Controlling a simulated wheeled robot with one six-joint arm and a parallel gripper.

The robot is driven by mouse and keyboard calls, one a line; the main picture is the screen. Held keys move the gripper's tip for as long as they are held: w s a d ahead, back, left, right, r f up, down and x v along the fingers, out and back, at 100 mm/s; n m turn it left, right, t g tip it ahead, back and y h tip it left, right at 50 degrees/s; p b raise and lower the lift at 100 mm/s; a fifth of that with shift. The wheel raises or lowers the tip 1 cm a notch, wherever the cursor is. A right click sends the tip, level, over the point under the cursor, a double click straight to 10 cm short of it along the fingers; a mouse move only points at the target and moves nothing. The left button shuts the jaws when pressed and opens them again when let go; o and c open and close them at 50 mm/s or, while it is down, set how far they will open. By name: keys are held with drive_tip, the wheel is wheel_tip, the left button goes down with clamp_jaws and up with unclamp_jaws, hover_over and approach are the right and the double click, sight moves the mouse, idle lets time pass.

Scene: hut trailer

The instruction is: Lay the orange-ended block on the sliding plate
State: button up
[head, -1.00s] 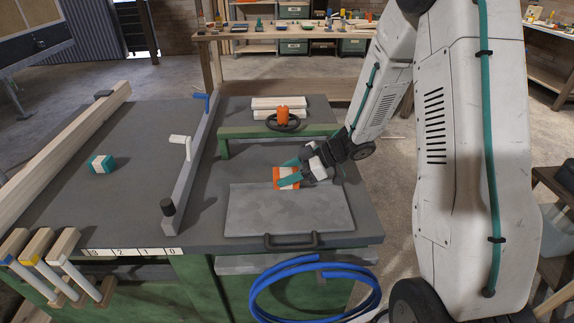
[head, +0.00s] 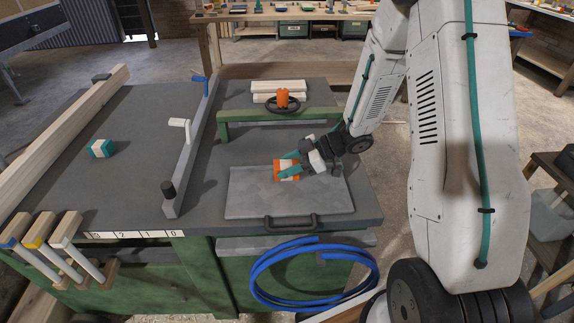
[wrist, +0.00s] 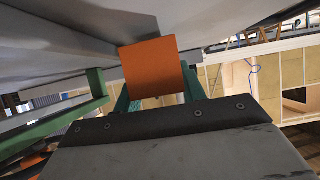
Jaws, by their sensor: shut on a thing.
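The block (head: 277,171) has orange ends and a white middle. My gripper (head: 288,169) is shut on it, with teal fingers on its sides. In the head view the block shows over the back part of the grey sliding plate (head: 270,205). I cannot tell whether it touches the plate or hangs just above it. In the wrist view one orange end (wrist: 150,68) faces the camera between the teal fingers, and the rest of the block is hidden behind it. The plate has a dark handle (head: 291,222) at its front edge.
A green bar (head: 240,115) crosses behind the plate, with a dark handwheel (head: 283,105) on it. A long grey fence (head: 195,145) runs along the plate's left. A teal-and-white block (head: 101,148) lies farther left. The plate's front part is bare.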

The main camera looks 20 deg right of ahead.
drive_tip(key=shift+f, duration=0.5)
drive_tip(key=o, duration=1.2)
drive_tip(key=shift+c, duration=0.2)
drive_tip(key=shift+d, duration=0.1)
drive_tip(key=v, duration=0.7)
drive_tip(key=shift+s+d+r, duration=0.1)
drive_tip(key=shift+d+r, duration=0.1)
drive_tip(key=shift+d, duration=0.05)
